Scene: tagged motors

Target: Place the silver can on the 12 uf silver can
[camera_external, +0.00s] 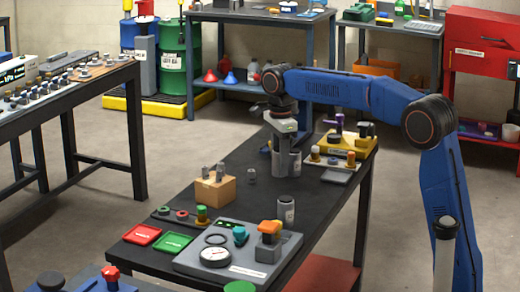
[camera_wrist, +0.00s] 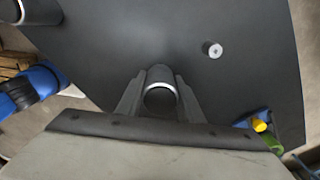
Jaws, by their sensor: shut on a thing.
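My gripper (camera_external: 285,160) is shut on a silver can and holds it upright over the dark table. In the wrist view the held can (camera_wrist: 160,78) sits between the two fingers (camera_wrist: 160,98), its round end facing the camera. In the external view the fingers largely hide it. A larger silver can with a pale label (camera_external: 286,208) stands on the table, nearer the camera; it also shows cut off at the upper left of the wrist view (camera_wrist: 38,10). A small silver can (camera_external: 251,174) stands left of my gripper, also in the wrist view (camera_wrist: 212,50). The label writing is too small to read.
A grey panel with a gauge (camera_external: 240,256) lies at the front. A yellow fixture (camera_external: 345,145) stands right of my gripper.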

